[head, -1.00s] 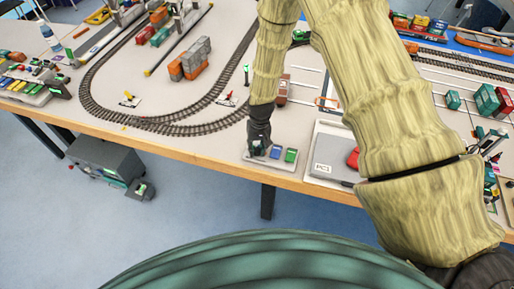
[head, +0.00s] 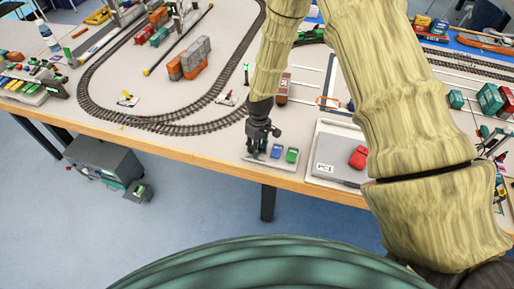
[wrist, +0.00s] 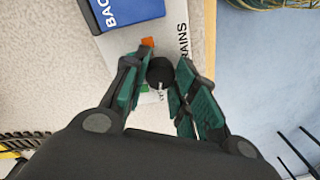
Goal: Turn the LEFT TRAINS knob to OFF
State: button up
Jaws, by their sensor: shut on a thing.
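The black round LEFT TRAINS knob (wrist: 160,71) sits on a light panel (wrist: 115,43) and shows in the wrist view with a pale pointer mark on its lower side. The printed word TRAINS is beside it. My gripper (wrist: 164,66) has its green-padded fingers on either side of the knob and is shut on it. In the head view my gripper (head: 257,152) points down at the left end of the panel (head: 282,163), at the table's front edge. The knob is hidden there behind the fingers. The knob's other labels are partly covered.
A grey box (head: 335,155) with a red object stands to the right. Track (head: 165,127) curves behind left.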

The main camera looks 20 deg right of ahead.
jog(key=shift+n, duration=0.3)
jog(key=o, duration=1)
jog(key=shift+o, duration=0.2)
notch_tip(320, 180, up, 12)
jog(key=shift+w+d, duration=0.15)
jog(key=shift+d, duration=0.15)
dwell(0.3)
